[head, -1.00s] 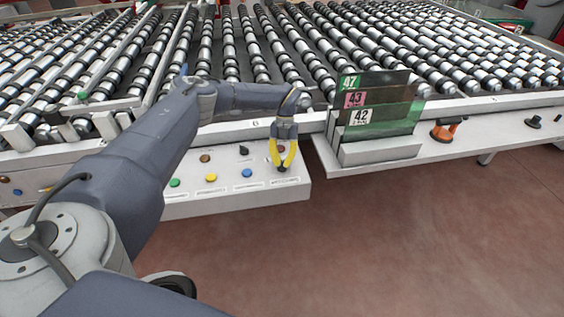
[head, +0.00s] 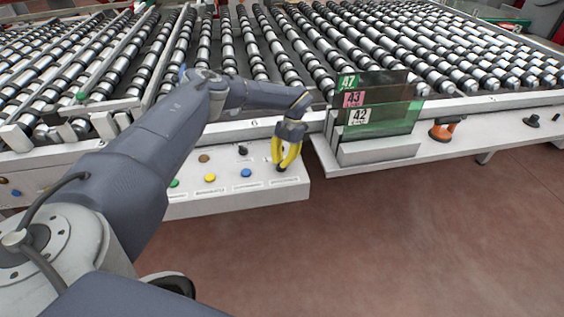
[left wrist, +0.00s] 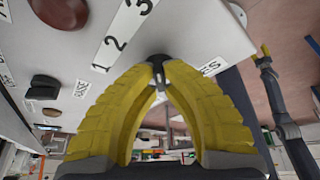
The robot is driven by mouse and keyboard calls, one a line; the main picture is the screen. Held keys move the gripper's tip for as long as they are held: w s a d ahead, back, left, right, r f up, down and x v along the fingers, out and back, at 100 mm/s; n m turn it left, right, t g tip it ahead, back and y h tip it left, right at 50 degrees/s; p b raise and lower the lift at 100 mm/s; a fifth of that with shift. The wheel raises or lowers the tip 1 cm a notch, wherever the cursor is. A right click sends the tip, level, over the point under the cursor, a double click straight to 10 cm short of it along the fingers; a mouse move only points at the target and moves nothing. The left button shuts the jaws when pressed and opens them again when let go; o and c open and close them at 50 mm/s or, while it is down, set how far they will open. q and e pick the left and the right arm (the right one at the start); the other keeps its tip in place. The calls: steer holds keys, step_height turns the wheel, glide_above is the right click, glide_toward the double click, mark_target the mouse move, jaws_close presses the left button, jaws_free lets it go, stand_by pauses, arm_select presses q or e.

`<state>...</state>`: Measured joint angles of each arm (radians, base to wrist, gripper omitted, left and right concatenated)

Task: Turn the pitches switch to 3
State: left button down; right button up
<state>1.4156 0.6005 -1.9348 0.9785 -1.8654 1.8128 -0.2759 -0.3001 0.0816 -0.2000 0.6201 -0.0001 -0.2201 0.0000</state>
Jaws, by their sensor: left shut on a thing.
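The pitches switch (left wrist: 158,59) is a small dark knob on the grey-white control panel (head: 225,203), beside a white label strip printed 1 2 3 (left wrist: 122,38). My left gripper (head: 281,166) reaches down to the panel's right end, its yellow fingers shut on this knob. The fingertips meet around the knob in the left wrist view (left wrist: 158,66) and hide part of it, so which number it points to cannot be told. A grey arm with a yellow tip (left wrist: 265,52) shows at the right of that view, too small to tell its jaws.
Yellow (head: 210,178) and blue (head: 246,173) buttons and another black knob (head: 243,151) sit left of my gripper. The roller conveyor (head: 330,50) lies behind.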

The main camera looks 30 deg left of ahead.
arm_select(q)
steer(key=c, duration=1.5)
jaws_free()
steer(key=shift+r, duration=0.15)
steer(key=v, duration=1.1)
steer(key=shift+w+r, duration=0.15)
steer(key=shift+r, duration=0.2)
